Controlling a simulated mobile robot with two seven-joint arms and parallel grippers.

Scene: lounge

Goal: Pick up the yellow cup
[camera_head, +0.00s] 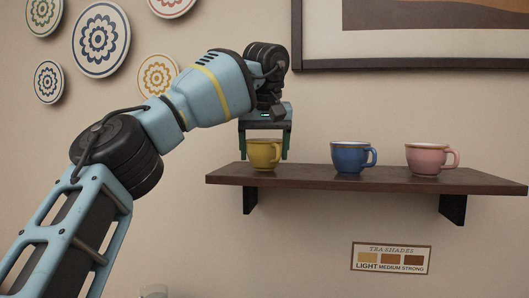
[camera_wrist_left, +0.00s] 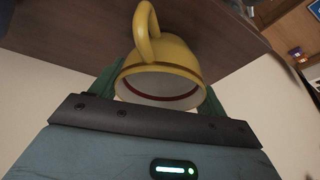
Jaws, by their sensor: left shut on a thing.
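The yellow cup (camera_head: 263,155) is upright at the left end of the wall shelf (camera_head: 330,178). My left gripper (camera_head: 264,150) comes from above with one finger on each side of the cup and is shut on it. In the left wrist view the yellow cup (camera_wrist_left: 165,65) sits between the green fingers (camera_wrist_left: 160,92), its handle toward the top of the picture and its white inside showing. The cup's base appears at the shelf surface; I cannot tell whether it touches. My right gripper is not in view.
A blue cup (camera_head: 350,158) and a pink cup (camera_head: 427,158) stand to the right on the same shelf. A framed picture (camera_head: 310,62) hangs above, decorative plates (camera_head: 101,40) at left. A tea shades sign (camera_head: 391,257) is below the shelf.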

